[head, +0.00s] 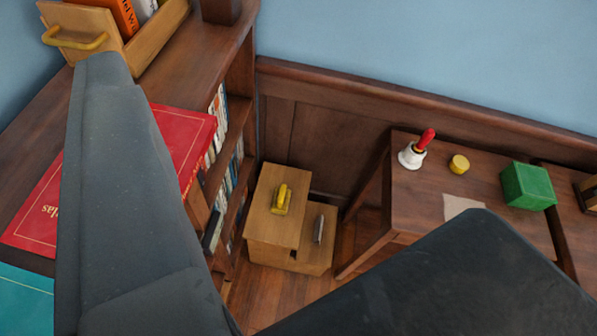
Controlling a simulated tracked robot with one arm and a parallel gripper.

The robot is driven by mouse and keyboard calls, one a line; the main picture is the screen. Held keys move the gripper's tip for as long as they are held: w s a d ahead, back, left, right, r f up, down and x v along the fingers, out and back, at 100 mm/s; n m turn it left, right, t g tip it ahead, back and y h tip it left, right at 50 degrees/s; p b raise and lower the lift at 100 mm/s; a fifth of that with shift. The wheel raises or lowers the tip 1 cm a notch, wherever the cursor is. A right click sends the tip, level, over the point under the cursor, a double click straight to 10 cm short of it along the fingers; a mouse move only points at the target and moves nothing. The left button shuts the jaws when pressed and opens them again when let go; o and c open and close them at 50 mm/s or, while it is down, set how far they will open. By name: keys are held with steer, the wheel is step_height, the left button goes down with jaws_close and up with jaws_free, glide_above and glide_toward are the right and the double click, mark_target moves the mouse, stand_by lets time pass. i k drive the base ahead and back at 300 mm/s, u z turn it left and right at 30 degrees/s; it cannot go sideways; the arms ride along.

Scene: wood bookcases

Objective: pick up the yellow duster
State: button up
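A small yellow object with a raised handle-like top, which looks like the yellow duster (281,205), sits on the upper step of a wooden step stool (262,224). It shows in the head view, just left of the middle. My gripper (285,140) spreads its two large dark grey fingers in a wide V from the bottom edge. The fingers are apart, with nothing held between them. The duster shows in the gap between them, lower and farther off, and no finger appears to touch it.
A bookcase (200,75) stands left, with red books (182,135) and a wooden box (160,45) on top. A grey object (319,228) lies on the lower step. The right table (415,205) carries a handbell (412,155), yellow cylinder (459,164), and green cube (527,186).

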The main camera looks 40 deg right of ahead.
mark_target(281, 200)
steer(key=z, duration=0.5)
steer(key=i, duration=0.95)
steer(key=z, duration=0.6)
steer(key=k, duration=0.8)
steer(key=z, duration=0.2)
steer(key=i, duration=0.8)
steer(key=u, duration=0.1)
